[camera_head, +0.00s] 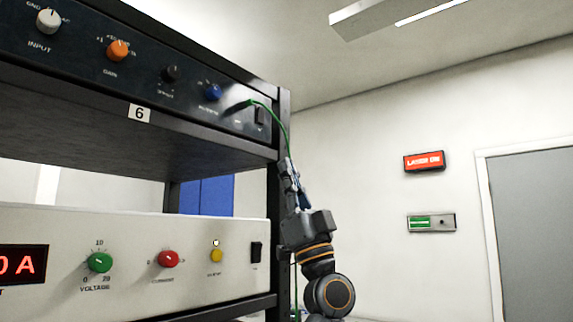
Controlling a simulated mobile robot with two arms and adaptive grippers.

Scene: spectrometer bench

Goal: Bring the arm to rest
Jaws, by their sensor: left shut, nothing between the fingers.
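My left gripper (288,168) points upward at the right front post of the rack, with its fingers shut and nothing held. Its arm rises from the bottom of the view. A green cable (277,113) leaves the right end of the upper instrument and hangs down close to the fingertips. It passes out of sight there, and I cannot tell whether it touches the gripper. My right gripper is not in view.
The black rack (284,105) holds an upper panel with knobs (117,50) and a lower white power supply (130,260). To the right, the space before the wall is open. A red sign (424,161), a green-lit box (431,223) and a grey door (535,230) are there.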

